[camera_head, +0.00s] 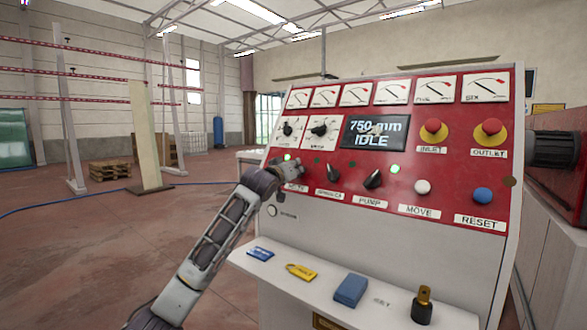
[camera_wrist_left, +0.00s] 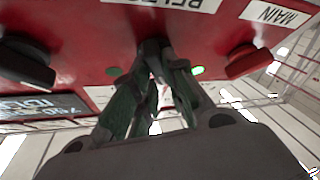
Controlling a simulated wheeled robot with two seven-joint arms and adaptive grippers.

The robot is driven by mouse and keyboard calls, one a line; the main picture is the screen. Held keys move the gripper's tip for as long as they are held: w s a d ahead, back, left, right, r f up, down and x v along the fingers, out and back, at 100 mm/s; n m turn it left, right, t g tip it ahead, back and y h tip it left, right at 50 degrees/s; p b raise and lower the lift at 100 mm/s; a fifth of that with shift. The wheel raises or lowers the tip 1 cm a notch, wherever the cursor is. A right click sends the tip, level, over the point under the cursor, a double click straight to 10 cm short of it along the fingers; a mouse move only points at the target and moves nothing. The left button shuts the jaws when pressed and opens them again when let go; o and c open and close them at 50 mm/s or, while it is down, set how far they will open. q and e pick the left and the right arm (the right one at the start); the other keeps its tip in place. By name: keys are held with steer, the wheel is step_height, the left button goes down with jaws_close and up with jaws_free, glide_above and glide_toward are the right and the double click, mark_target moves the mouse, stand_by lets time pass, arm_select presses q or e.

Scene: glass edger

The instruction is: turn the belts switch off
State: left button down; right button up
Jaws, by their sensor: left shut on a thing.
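The belts switch is a dark knob (camera_wrist_left: 152,47) on the red control panel (camera_head: 445,190). In the left wrist view it is mostly hidden between my fingertips, beside the upside-down BELTS label (camera_wrist_left: 172,4). My left gripper (camera_head: 290,170) reaches the left part of the panel and covers the switch in the head view. In the left wrist view my left gripper (camera_wrist_left: 158,62) is shut on the knob. How the knob is turned cannot be made out. A green lamp (camera_wrist_left: 197,71) near it is lit; another lamp (camera_wrist_left: 113,71) is dark. My right gripper is not in view.
The spindles knob (camera_head: 331,172) and pump knob (camera_head: 373,179) are to the right. The display (camera_head: 376,133) reads 750 mm IDLE. Below, a shelf (camera_head: 395,312) holds a blue block (camera_head: 350,290), a yellow tag (camera_head: 301,272) and a brass-and-black piece (camera_head: 423,304).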

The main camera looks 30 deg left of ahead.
arm_select(q)
steer(key=shift+r+n+y, duration=0.1)
steer(key=shift+n+y, duration=0.4)
steer(key=shift+n, duration=0.2)
steer(key=c, duration=1.4)
jaws_free()
steer(key=shift+w, duration=0.1)
steer(key=shift+c, duration=0.2)
steer(key=v, duration=1.2)
